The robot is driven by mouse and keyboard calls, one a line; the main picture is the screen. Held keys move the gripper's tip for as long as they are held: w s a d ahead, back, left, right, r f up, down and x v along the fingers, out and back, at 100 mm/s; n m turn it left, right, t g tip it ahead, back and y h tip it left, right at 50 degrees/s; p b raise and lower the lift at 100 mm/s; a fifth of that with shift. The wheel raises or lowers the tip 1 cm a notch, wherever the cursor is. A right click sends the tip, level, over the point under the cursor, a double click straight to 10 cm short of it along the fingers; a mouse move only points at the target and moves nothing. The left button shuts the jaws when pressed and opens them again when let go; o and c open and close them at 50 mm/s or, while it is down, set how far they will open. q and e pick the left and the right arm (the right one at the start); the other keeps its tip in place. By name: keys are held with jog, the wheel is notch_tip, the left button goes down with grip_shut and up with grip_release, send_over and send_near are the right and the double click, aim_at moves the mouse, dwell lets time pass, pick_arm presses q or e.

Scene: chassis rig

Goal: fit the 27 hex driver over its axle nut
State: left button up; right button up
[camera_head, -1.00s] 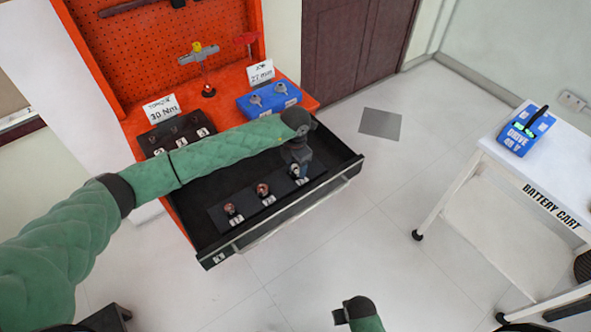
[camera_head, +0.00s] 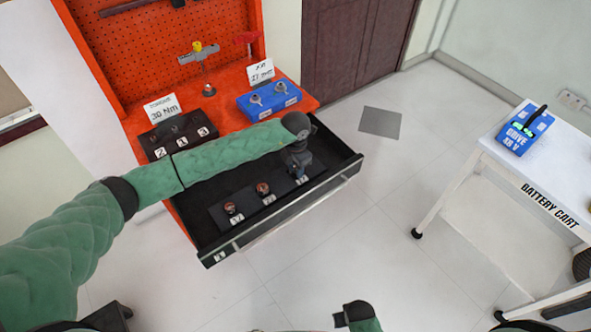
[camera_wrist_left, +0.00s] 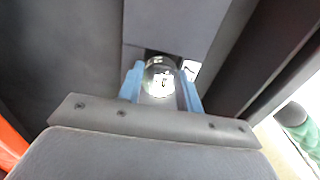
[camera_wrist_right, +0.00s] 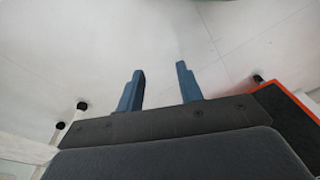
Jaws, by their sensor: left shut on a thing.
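My left gripper (camera_head: 301,176) points down into the open drawer, at the right end of a dark strip (camera_head: 246,213). In the left wrist view its blue fingers (camera_wrist_left: 160,88) are shut on a shiny round metal piece (camera_wrist_left: 160,76), apparently the hex driver. Two copper-coloured nuts (camera_head: 263,188) (camera_head: 231,208) stand on the strip's other numbered places. The hand hides what is under the metal piece, so I cannot tell whether it is around a nut. My right gripper (camera_wrist_right: 160,85) is open and empty above the floor.
The black drawer (camera_head: 215,256) has raised walls around the strip. On the orange bench stand a blue holder (camera_head: 268,103) with two metal pieces, a black numbered block (camera_head: 176,137) and two cards. The battery cart (camera_head: 545,175) is at the right.

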pick_arm(q)
jog(key=shift+r, duration=0.1)
